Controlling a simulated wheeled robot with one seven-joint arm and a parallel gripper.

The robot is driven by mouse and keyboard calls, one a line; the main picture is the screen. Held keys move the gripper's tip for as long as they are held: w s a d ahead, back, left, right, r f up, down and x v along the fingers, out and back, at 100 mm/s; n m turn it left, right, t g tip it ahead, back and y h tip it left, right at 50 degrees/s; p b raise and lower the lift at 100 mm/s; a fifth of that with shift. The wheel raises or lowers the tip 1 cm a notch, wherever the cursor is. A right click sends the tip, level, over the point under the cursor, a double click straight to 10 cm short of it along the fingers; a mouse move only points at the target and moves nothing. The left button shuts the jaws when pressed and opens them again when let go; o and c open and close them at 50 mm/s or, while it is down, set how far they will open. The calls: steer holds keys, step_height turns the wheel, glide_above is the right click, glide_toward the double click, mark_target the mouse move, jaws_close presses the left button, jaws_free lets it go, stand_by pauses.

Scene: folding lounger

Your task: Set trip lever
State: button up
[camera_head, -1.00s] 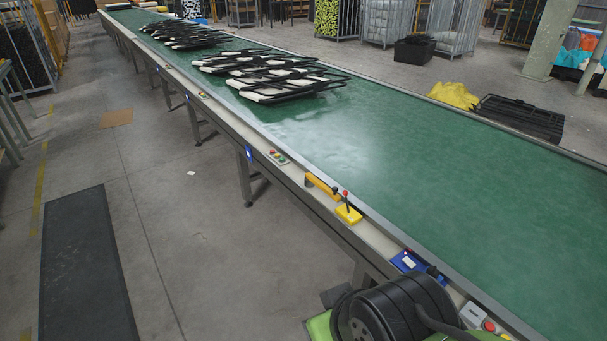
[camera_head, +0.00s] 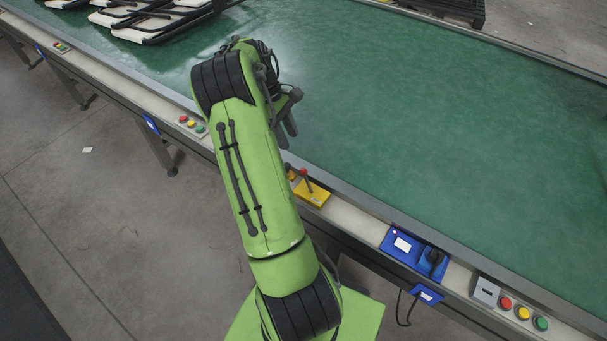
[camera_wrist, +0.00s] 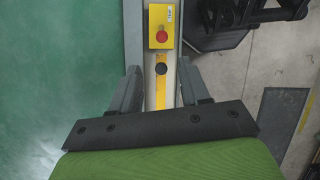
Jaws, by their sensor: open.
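A lever with a red ball knob stands on a yellow base (camera_head: 311,192) on the conveyor's near rail. In the wrist view the red knob (camera_wrist: 162,36) is seen from above on its yellow box. Beside it is a yellow bar (camera_wrist: 160,93) with a dark round knob (camera_wrist: 161,68); my arm mostly hides this bar in the head view. In the head view the gripper (camera_head: 289,120) is beyond my forearm, above the belt side.
The green conveyor belt (camera_head: 430,130) is clear in the middle. Folded black-and-white loungers (camera_head: 160,20) lie on it at upper left. Along the rail are a blue device (camera_head: 415,250), a button box (camera_head: 510,308) and another button panel (camera_head: 192,126).

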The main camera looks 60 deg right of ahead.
mark_target(305, 174)
steer(key=b+x, duration=0.1)
steer(key=x, duration=0.6)
steer(key=b+x, duration=0.2)
steer(key=x, duration=0.5)
steer(key=shift+s+a+f, duration=0.2)
steer(key=shift+a+f, duration=0.05)
steer(key=shift+r, duration=0.1)
jaws_close()
